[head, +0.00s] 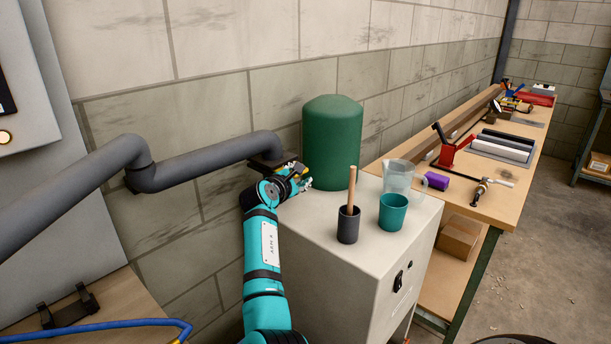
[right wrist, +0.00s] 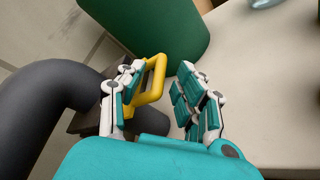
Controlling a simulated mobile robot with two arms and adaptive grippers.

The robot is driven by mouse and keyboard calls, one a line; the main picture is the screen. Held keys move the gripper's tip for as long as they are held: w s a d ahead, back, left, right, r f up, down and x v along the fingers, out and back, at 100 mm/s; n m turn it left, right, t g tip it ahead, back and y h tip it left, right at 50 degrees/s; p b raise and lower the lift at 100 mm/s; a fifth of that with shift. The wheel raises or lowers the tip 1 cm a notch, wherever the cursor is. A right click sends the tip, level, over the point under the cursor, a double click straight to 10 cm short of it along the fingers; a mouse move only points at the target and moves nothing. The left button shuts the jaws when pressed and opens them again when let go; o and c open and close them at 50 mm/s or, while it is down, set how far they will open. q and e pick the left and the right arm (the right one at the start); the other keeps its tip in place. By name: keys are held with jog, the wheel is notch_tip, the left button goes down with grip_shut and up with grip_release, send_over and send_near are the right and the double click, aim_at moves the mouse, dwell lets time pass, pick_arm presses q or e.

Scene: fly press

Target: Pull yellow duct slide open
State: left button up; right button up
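The yellow slide handle (right wrist: 159,77) is a loop standing out from a dark block (right wrist: 88,122) on the grey duct, seen in the right wrist view. My right gripper (right wrist: 163,70) is open, with its fingers spread on either side of part of the handle. The left finger is close beside the loop and hides some of it; I cannot tell whether they touch. In the head view my right gripper (head: 301,180) is at the duct's end beside the green tank, and the handle is mostly hidden there. My left gripper is not in view.
The green tank (head: 332,140) stands close behind the gripper. On the pale cabinet (head: 325,258) are a dark cup (head: 348,228) with a wooden stick, a teal cup (head: 392,212) and a clear beaker (head: 398,177). The grey duct (head: 205,160) runs left along the wall.

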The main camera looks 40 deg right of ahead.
jog(key=shift+w+d+r, duration=0.1)
jog(key=shift+d, duration=0.05)
grip_shut()
dwell(0.5)
